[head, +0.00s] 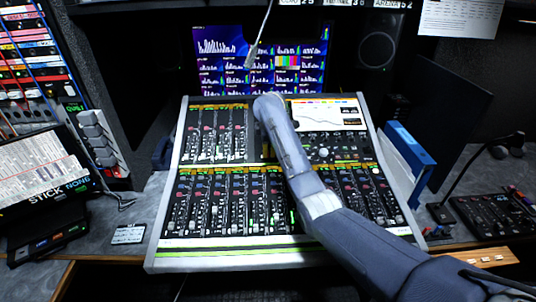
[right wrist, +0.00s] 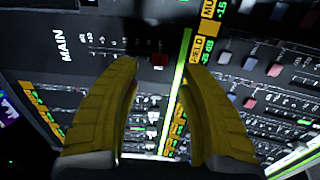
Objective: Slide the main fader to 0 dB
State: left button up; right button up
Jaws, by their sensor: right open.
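The main fader (right wrist: 159,60) shows in the right wrist view as a small dark red cap at the end of a scale beside the printed word MAIN. The scale marks run left of the cap, away from the green strip. My right gripper (right wrist: 157,69) has yellow fingers, open, with the tips on either side of the cap in the picture; I cannot tell whether they touch it. In the head view my right arm reaches over the mixing console (head: 240,254), and its hand hides the main fader there. My left gripper is not in view.
Several channel faders and knobs crowd the console around my right arm. A lit screen (head: 222,47) stands behind it. A blue binder (head: 408,152) is at its right, and a small control panel (head: 492,215) stands farther right. A microphone (head: 251,57) hangs above the console's back edge.

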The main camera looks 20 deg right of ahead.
aim_at(269, 153)
jog(key=shift+x, duration=2.95)
jog(key=shift+c, duration=0.5)
grip_shut()
jog(key=shift+d, duration=0.15)
